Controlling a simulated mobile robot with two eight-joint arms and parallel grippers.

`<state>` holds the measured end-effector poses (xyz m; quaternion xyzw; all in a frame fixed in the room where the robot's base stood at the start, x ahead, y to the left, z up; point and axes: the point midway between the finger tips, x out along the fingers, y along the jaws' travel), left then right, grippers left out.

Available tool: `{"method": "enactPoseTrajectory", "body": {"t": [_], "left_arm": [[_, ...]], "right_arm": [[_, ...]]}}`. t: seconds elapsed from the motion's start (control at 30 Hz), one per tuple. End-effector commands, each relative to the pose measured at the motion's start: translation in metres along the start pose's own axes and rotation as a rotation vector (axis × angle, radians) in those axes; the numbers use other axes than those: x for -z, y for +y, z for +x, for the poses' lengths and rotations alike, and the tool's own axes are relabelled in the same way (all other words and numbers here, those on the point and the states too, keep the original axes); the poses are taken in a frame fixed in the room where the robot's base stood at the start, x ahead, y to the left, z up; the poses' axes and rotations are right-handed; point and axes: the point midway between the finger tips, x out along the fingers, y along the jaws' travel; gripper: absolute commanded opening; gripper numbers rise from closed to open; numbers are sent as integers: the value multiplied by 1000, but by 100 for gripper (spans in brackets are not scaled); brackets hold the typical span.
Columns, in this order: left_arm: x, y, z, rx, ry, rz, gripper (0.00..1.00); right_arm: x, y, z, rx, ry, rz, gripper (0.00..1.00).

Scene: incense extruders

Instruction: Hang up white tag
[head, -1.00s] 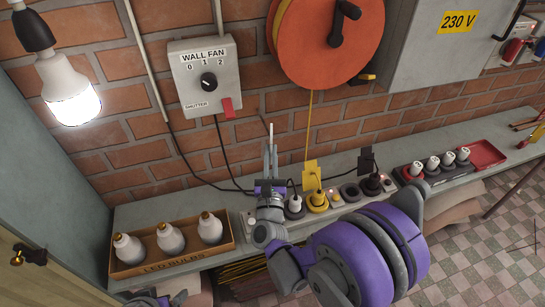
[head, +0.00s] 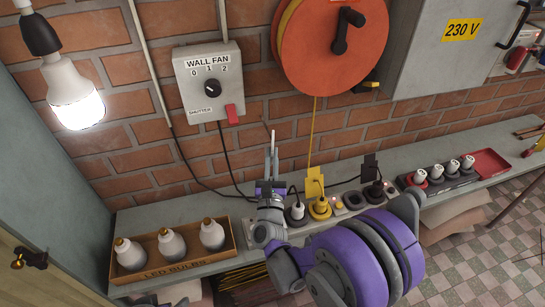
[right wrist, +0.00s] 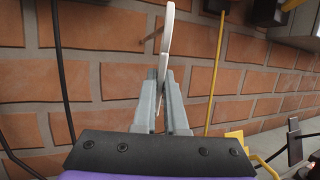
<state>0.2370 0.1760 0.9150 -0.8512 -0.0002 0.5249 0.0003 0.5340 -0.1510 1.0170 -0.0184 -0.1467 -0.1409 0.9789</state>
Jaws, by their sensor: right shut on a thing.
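The white tag (right wrist: 168,35) is thin and pale and shows nearly edge-on in the right wrist view, rising upright from between my fingertips. In the head view the tag (head: 273,139) is a narrow pale strip in front of the brick wall. My right gripper (head: 271,160) is shut on its lower end; the gripper also shows in the right wrist view (right wrist: 162,100). A thin dark line, perhaps a peg, shows just left of the tag in the right wrist view; I cannot tell whether they touch. My left gripper is not in view.
A wall fan switch box (head: 210,82) is left of the tag, an orange cable reel (head: 310,45) above right. A yellow cord (head: 312,130) hangs close by. Below, a shelf (head: 185,207) bears a bulb box (head: 180,264), plugs and a red tray (head: 490,163).

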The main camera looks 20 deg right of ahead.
Motion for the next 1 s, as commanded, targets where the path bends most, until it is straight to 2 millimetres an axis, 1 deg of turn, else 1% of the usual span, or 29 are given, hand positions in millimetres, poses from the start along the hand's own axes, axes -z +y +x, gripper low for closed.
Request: {"method": "enactPoseTrajectory", "body": {"t": [0.03, 0.1, 0.13, 0.27, 0.3, 0.33, 0.57, 0.67, 0.77, 0.87, 1.0], "left_arm": [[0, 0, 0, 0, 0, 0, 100], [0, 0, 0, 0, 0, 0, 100], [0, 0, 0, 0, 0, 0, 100], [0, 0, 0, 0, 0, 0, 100], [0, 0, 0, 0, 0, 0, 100], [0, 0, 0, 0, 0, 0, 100], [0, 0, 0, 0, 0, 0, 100], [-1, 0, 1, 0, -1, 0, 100], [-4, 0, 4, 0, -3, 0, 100], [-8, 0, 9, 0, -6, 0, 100], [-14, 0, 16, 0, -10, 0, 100]], "right_arm": [[2, 3, 1, -8, 6, 0, 0], [2, 3, 0, -8, 6, 0, 0], [2, 3, 0, -8, 6, 0, 11], [2, 2, 0, -6, 5, 0, 35], [2, 2, 0, -6, 4, 0, 42], [2, 2, 0, -5, 4, 0, 44], [1, 1, 0, -4, 3, 0, 44], [1, 1, -3, -4, 3, 0, 44], [2, 2, -14, -6, 3, 0, 44], [2, 2, -33, -6, 4, 2, 44], [3, 2, -63, -7, 4, 2, 44]]}}
